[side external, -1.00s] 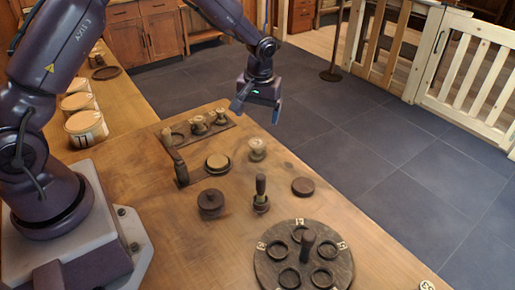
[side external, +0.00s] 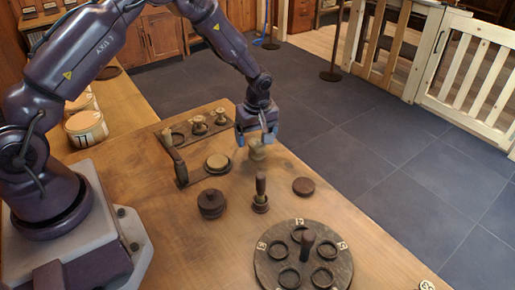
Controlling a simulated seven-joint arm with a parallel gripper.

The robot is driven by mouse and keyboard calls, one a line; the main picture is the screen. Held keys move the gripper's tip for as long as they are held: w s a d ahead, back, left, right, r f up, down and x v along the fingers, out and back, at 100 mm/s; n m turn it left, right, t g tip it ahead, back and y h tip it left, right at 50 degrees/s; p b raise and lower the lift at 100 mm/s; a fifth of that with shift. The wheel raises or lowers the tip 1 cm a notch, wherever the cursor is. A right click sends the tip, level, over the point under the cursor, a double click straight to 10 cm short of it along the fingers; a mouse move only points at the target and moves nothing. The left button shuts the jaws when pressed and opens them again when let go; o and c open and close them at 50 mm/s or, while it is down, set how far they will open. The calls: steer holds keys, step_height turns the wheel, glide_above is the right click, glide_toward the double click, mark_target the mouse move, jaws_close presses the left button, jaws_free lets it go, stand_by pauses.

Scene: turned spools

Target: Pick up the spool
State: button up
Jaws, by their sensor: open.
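A pale turned spool (side external: 257,152) stands on the wooden table near its far edge. My gripper (side external: 257,141) is open directly above it, pointing down. The blue-tipped fingers show to the left and right of the spool's top, and my gripper hides part of that top. I cannot tell whether the fingers reach down around it or are still above it.
A round dark tray (side external: 267,270) with several rings and a central post stands in front. A dark-handled tool (side external: 261,190), a dark lidded pot (side external: 211,203), a dark disc (side external: 303,186) and a round pale-topped piece (side external: 217,162) stand nearby.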

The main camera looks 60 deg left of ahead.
mark_target(258, 142)
steer(key=f, duration=0.3)
steer(key=w+f, duration=0.1)
steer(key=f, duration=0.1)
steer(key=shift+a+f, duration=0.1)
steer(key=shift+c, duration=0.2)
steer(key=c, duration=1)
